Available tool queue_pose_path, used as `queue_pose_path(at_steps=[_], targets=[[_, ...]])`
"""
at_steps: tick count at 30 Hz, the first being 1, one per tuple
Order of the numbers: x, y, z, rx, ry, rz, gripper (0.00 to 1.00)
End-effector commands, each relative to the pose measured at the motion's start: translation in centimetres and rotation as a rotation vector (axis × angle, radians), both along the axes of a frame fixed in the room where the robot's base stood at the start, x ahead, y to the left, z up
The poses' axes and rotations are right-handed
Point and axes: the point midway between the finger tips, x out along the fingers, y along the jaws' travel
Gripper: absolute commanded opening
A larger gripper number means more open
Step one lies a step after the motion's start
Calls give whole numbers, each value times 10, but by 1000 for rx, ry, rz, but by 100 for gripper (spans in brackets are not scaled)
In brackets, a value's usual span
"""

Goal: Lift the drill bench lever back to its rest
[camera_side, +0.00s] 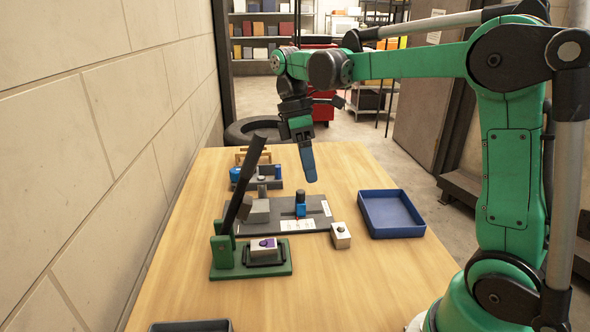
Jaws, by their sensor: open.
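The drill bench lever is most likely the long black bar (242,185) hinged on a green bracket with a green base (279,271). It leans up and to the right, its top end high above the base. A light block with a purple mark (263,247) sits in a black holder on that base. My gripper (309,178) points down above the table, to the right of the lever's top and apart from it. It is open with nothing seen in it; its blue fingers overlap in this view.
A grey board with fixtures (318,208) lies mid-table, with a small light block (340,235) at its front right. A blue tray (390,214) stands right, a dark tray (190,326) at the front edge. A block wall runs along the left.

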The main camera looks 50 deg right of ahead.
Motion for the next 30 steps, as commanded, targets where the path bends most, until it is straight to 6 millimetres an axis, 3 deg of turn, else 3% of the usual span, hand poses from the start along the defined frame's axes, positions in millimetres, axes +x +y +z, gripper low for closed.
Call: queue_pose_path(at_steps=[5, 12, 21, 30], targets=[[17, 19, 2, -192, 113, 36, 60], [-6, 9, -45, -183, 109, 27, 60], [-19, -4, -95, 26, -100, 17, 60], [-21, -5, -110, 91, -170, 19, 60]])
